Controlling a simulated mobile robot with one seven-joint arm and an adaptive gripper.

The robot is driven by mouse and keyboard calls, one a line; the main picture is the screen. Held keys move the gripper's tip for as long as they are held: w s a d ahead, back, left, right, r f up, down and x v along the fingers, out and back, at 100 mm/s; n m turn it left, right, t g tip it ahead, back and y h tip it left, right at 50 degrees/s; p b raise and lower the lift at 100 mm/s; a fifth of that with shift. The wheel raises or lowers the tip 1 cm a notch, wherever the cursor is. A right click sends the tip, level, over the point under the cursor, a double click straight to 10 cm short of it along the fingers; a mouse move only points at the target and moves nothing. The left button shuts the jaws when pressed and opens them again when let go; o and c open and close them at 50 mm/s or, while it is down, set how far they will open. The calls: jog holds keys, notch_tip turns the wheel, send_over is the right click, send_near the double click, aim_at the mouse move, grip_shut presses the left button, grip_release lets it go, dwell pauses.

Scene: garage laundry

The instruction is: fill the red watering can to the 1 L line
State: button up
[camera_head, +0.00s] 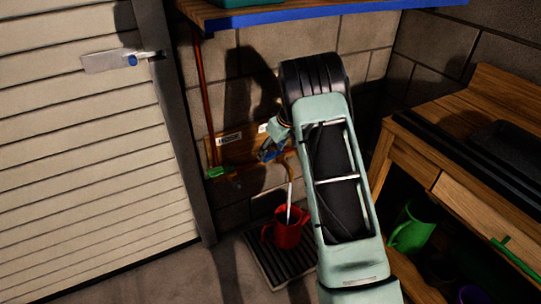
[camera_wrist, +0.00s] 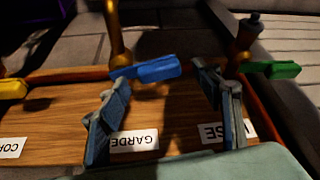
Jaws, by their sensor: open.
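The red watering can (camera_head: 288,236) stands upright on a dark slatted grate on the floor. A pale stream of water (camera_head: 290,200) runs down into its top. The water level and the 1 L line cannot be made out. My gripper (camera_head: 272,150) is at the taps on the wall, above the can. In the wrist view my gripper (camera_wrist: 162,78) is open, its fingers on either side of a blue tap lever (camera_wrist: 150,71). The left finger is close to the lever's end; touching cannot be told. Below the lever is a label reading "GARDE", upside down.
A green tap lever (camera_wrist: 272,70) is right of my fingers, a yellow one (camera_wrist: 12,88) at the far left. The wooden workbench (camera_head: 450,170) stands right, with a green jug (camera_head: 412,232) beneath. A blue-edged shelf (camera_head: 330,20) hangs above.

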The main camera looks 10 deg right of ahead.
jog(key=shift+x, duration=0.75)
jog(key=shift+c, duration=0.5)
grip_shut()
